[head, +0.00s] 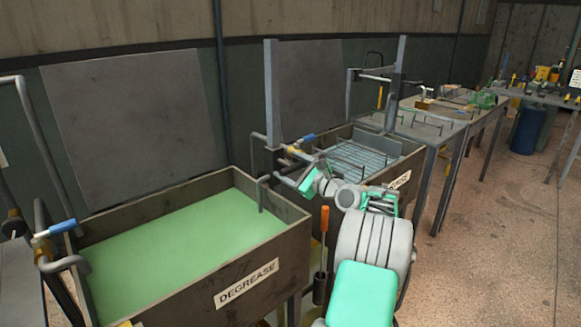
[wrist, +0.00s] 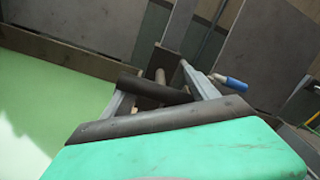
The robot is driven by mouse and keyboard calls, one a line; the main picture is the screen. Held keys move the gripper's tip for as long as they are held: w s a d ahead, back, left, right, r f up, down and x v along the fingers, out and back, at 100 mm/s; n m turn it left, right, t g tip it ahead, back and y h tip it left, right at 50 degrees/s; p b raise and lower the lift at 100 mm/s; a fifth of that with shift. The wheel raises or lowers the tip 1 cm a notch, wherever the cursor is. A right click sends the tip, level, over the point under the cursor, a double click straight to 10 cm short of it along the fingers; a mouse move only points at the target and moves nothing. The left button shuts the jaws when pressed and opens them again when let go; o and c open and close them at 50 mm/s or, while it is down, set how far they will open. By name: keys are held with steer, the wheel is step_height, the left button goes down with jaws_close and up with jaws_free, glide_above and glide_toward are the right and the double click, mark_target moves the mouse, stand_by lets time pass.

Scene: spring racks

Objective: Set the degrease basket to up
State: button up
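The degrease tank (head: 240,284) stands at the left in the head view, filled with green liquid. I see no basket above the liquid. A bent grey pipe (head: 262,193) reaches down into the tank's right end, beside an upright post (head: 272,100). A blue-ended lever (head: 306,140) sticks out by the post; its blue end also shows in the wrist view (wrist: 231,82). My gripper (head: 284,178) is at the tank's right end, close to the pipe and post. In the wrist view its fingers (wrist: 155,88) look apart, with a dark bar across between them. Whether they touch it, I cannot tell.
Another blue-handled lever (head: 55,228) is at the far left. A second tank with a wire basket (head: 360,155) stands behind my arm. An orange-handled tool (head: 324,222) hangs at the degrease tank's right side. Worktables (head: 428,128) run along the wall; the floor at right is clear.

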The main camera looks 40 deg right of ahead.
jaws_close()
steer(key=shift+d, duration=0.1)
stand_by(0.4)
steer(key=shift+r, duration=0.1)
step_height(320, 180, up, 17)
steer(key=p, duration=1.5)
steer(key=shift+f, duration=0.2)
steer(key=shift+o, duration=0.7)
jaws_free()
steer(key=shift+r, duration=0.1)
steer(key=shift+o, duration=0.8)
steer(key=shift+d, duration=0.1)
steer(key=shift+o, duration=0.6)
